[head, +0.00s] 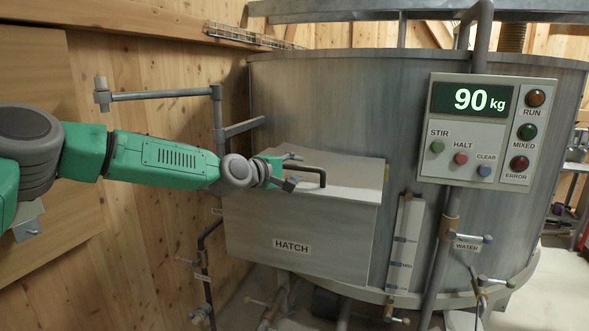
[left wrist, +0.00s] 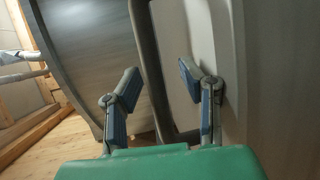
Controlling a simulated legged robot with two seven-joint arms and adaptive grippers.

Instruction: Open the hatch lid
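The hatch box (head: 300,225), labelled HATCH, juts from the front of the metal mixer tank. Its pale lid (head: 350,172) lies shut across the top. A dark bar handle (head: 323,178) stands up from the lid. My left gripper (head: 292,170) reaches in from the left at the handle. In the left wrist view its two blue-padded fingers (left wrist: 160,80) are spread apart. The dark handle bar (left wrist: 147,60) runs between them, with a gap to the right finger; contact with the left finger cannot be told. My right gripper is not in view.
A control panel (head: 487,130) reading 90 kg is mounted at the right. A grey pipe (head: 165,94) extends above my left arm. A wooden wall (head: 140,60) stands at the left. Pipes and valves (head: 470,238) sit low at the right of the hatch box.

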